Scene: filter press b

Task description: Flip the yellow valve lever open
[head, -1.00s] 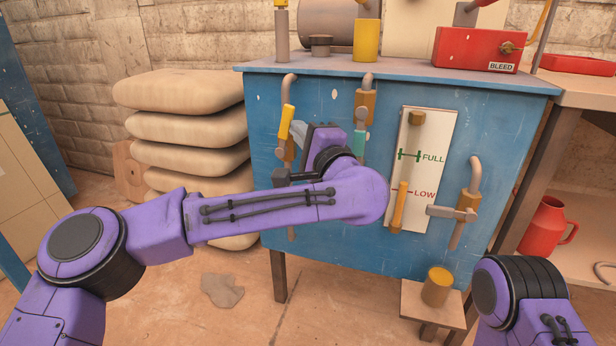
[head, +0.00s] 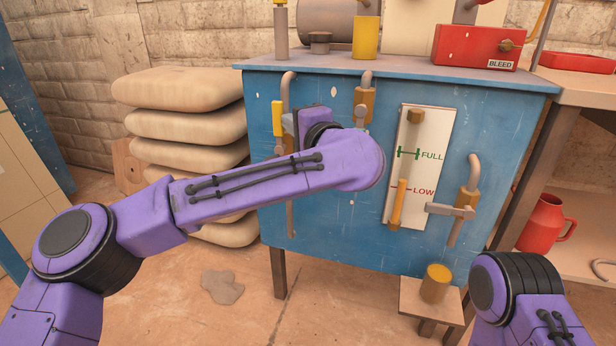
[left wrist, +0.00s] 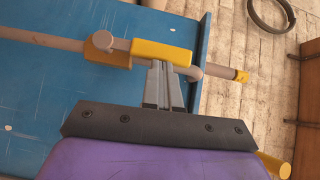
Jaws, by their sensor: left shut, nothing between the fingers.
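The yellow valve lever (head: 278,118) is on the leftmost pipe on the blue tank's front. Its yellow grip stands upright, roughly in line with the pipe. It also shows in the left wrist view (left wrist: 163,54), where the grip runs alongside the pipe. My left gripper (head: 289,124) is shut and empty, just right of the lever in the head view. In the left wrist view its fingertips (left wrist: 160,66) are against or very close to the yellow grip; contact is not certain. My left forearm hides part of the pipe below. My right gripper is out of the picture.
The blue tank (head: 330,222) carries another valve with a grey lever (head: 450,210) at right, and a FULL/LOW gauge panel (head: 440,125). Stacked sacks (head: 180,88) stand left of it. A red BLEED box (head: 460,45) sits on top.

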